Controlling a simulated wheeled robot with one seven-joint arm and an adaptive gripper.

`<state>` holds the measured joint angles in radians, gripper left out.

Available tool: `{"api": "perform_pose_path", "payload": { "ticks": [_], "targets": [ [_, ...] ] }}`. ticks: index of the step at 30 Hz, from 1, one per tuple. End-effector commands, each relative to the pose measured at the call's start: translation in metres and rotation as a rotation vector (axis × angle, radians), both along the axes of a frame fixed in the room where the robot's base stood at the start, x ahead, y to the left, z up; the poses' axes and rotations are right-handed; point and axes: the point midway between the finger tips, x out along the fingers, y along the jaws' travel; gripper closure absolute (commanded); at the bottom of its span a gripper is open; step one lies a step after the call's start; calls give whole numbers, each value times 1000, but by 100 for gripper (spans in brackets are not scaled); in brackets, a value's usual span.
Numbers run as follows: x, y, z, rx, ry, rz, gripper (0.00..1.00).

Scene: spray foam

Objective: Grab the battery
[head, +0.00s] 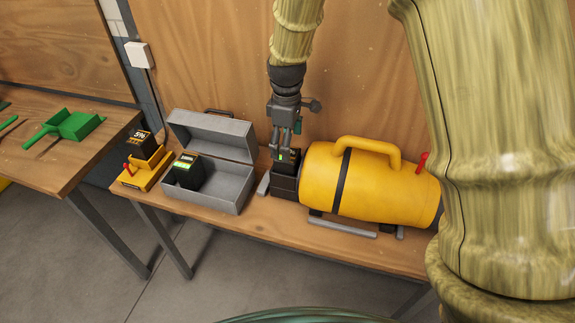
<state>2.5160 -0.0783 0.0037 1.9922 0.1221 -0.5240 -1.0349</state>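My gripper (286,152) points straight down from the arm. Its fingertips are at the top of a dark battery-like block (284,184) at the left end of the yellow cylindrical machine (370,182). The fingers hide part of the block's top, and whether they are clamped on it is too small to tell. A second black battery (187,172), with a green and white label, is in the open grey metal box (228,190). A third black battery (141,146), its display reading about 5%, sits on the yellow charger (146,167) at the left.
All this stands on a wooden bench (265,225) against a wooden wall. The machine's yellow handle (372,146) rises close to the right of my gripper. The box's raised lid (210,136) is to the left. A green dustpan (72,125) lies on another table.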

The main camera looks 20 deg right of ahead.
Motion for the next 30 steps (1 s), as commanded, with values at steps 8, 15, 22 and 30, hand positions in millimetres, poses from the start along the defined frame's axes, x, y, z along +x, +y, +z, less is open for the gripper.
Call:
{"api": "perform_pose_path", "payload": {
  "ticks": [8,15,22,30],
  "targets": [
    [-5,-2,-23,0,4,0,11],
    [-5,-2,-44,1,3,-1,11],
    [-5,-2,-50,1,1,-1,11],
    [-5,-2,-49,1,1,0,34]
  ]
}}
